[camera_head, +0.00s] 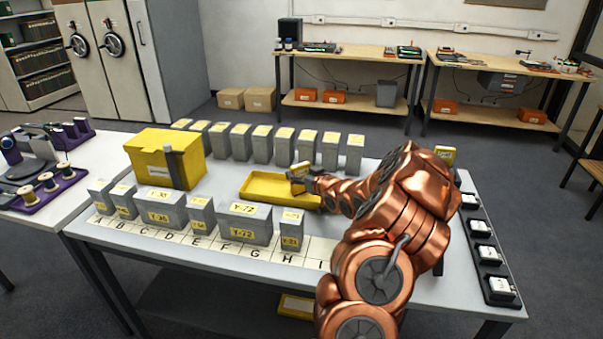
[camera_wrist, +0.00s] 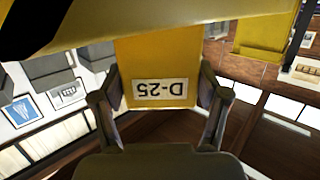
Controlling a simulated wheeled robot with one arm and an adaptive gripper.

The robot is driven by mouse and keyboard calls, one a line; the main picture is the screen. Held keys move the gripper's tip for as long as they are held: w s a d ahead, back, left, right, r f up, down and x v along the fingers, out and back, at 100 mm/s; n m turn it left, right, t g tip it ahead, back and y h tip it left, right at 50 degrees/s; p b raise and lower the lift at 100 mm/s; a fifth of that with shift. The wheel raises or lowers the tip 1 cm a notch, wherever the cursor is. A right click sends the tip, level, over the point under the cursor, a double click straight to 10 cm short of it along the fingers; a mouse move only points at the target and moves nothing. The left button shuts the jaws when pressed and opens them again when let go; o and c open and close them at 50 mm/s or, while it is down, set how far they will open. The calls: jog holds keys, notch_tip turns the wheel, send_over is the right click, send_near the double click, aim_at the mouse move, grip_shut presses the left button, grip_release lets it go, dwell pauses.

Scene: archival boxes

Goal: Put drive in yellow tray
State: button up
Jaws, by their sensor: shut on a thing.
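My gripper (camera_head: 297,184) is shut on a yellow drive (camera_head: 301,169). In the wrist view the drive (camera_wrist: 160,65) sits between both fingers (camera_wrist: 160,108), and its white label reads D-25, upside down. The yellow tray (camera_head: 258,193) is shallow and lies on the white table, right of the yellow box. In the head view the gripper and drive overlap the tray's right end. I cannot tell the exact height of the drive over it. My arm hides the table area to the right of the tray.
A yellow box (camera_head: 153,164) with a grey strap stands left of the tray. Grey labelled boxes stand in rows behind (camera_head: 262,146) and in front (camera_head: 244,224). A black rack (camera_head: 499,297) with several white-topped items lines the table's right edge. Back benches stand clear of this table.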

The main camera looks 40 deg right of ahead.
jog(key=shift+f, duration=0.15)
jog(key=o, duration=1.3)
jog(key=shift+r, duration=0.3)
jog(key=shift+s+f, duration=0.1)
jog(key=shift+s, duration=0.2)
jog(key=shift+b+v, duration=0.65)
jog(key=shift+v, duration=2.85)
